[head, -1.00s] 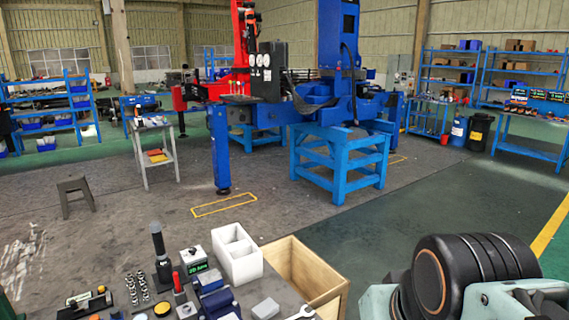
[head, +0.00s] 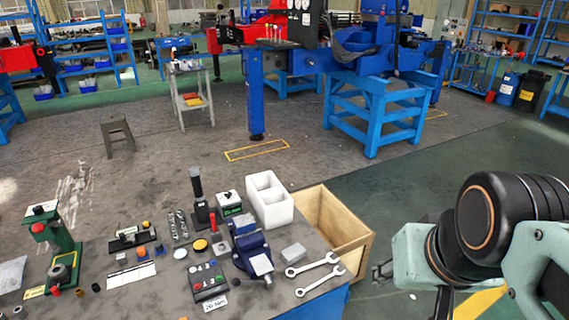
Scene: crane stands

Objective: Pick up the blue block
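I cannot tell for sure which is the blue block. My arm fills the right side of the view, off the bench's right edge. A small grey part at its left edge, perhaps my gripper (head: 382,272), shows beside the wooden crate. Most of it is hidden by the arm, and its opening cannot be made out.
The workbench (head: 105,300) carries a green press (head: 60,250), a black-handled tool (head: 200,200), a white divided box (head: 268,200), a grey block (head: 293,254) and two wrenches (head: 312,264). An open wooden crate (head: 350,240) stands beyond its right edge.

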